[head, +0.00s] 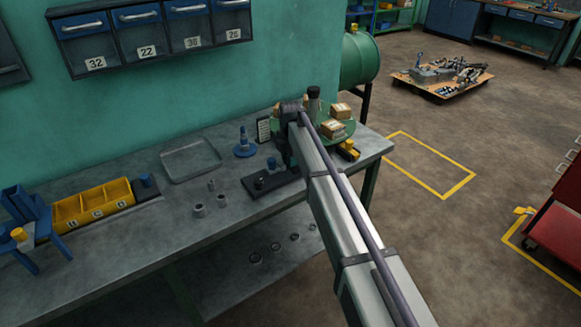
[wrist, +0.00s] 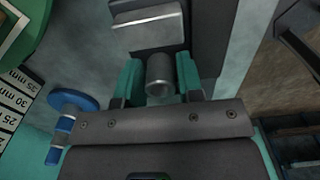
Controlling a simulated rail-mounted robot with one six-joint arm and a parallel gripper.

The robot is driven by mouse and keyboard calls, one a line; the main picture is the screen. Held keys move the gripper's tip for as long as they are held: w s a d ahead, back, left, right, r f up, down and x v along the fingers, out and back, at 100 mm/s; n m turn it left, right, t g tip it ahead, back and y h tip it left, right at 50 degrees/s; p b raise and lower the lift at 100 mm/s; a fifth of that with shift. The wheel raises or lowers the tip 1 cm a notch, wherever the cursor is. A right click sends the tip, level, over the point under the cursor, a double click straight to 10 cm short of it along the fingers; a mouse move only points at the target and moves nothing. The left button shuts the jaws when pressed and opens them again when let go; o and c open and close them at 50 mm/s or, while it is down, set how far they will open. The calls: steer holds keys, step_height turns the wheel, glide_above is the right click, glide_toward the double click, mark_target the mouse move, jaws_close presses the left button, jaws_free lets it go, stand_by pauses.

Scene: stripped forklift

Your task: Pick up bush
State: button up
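In the wrist view, a grey metal bush (wrist: 160,74) sits between the two teal fingers of my gripper (wrist: 159,78). In the head view, my gripper (head: 288,150) is at the back right of the bench, largely hidden by my arm. Several small grey cylindrical pieces stand on the bench, including a hollow ring-like one (head: 198,210).
A green round stand (head: 338,132) with boxes is near my gripper. A blue spindle (head: 244,145), dark fixture plate (head: 258,184), grey tray (head: 190,160) and yellow bin (head: 92,204) share the bench (head: 140,245). A stepped metal block (wrist: 148,30) lies beyond the bush.

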steer(key=shift+r, duration=0.15)
steer(key=c, duration=0.6)
steer(key=shift+r, duration=0.1)
